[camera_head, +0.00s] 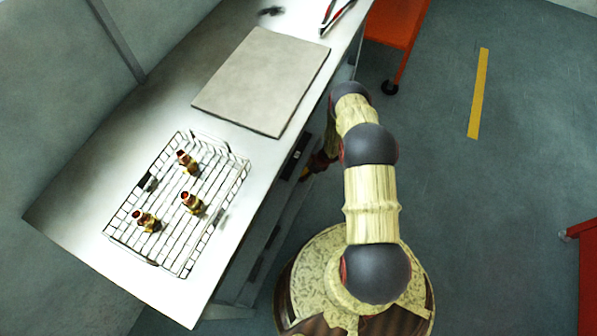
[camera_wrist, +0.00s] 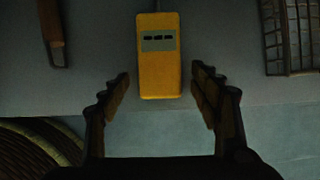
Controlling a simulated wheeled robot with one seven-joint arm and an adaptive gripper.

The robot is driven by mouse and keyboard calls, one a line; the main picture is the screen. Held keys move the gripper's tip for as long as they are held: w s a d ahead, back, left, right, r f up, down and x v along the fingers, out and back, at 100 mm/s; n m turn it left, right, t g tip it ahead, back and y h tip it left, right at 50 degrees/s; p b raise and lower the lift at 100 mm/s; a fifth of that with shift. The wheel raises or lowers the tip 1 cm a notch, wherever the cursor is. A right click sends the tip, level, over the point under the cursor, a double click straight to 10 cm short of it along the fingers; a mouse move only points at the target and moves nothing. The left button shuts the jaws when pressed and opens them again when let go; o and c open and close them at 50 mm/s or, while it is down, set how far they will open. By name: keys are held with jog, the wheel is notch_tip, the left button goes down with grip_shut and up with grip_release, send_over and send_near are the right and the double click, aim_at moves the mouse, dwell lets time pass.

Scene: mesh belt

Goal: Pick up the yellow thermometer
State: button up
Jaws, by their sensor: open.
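The yellow thermometer (camera_wrist: 159,72) shows in the wrist view, upper middle. It is a flat rectangular body with a grey display panel, lying on a grey surface near its front edge. A thin dark line runs from its top end. My gripper (camera_wrist: 160,84) is open, with one finger on each side of the thermometer's lower end in the picture. The fingers appear apart from it, and nothing is between them but the view of the thermometer. The thermometer is not visible in the head view, where my arm and the bench hide much of the lower area.
A wire basket (camera_head: 237,182) with several brass fittings (camera_head: 193,203) stands on the white bench (camera_head: 75,185). A grey board (camera_head: 265,80) and red-handled pliers (camera_head: 336,17) lie farther along. In the wrist view, a dark slatted object (camera_wrist: 291,35) is upper right and a dark bar (camera_wrist: 52,32) upper left.

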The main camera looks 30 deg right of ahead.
jog(key=shift+r, duration=0.1)
jog(key=shift+c, duration=0.5)
jog(key=c, duration=1.1)
jog(key=shift+c, duration=0.7)
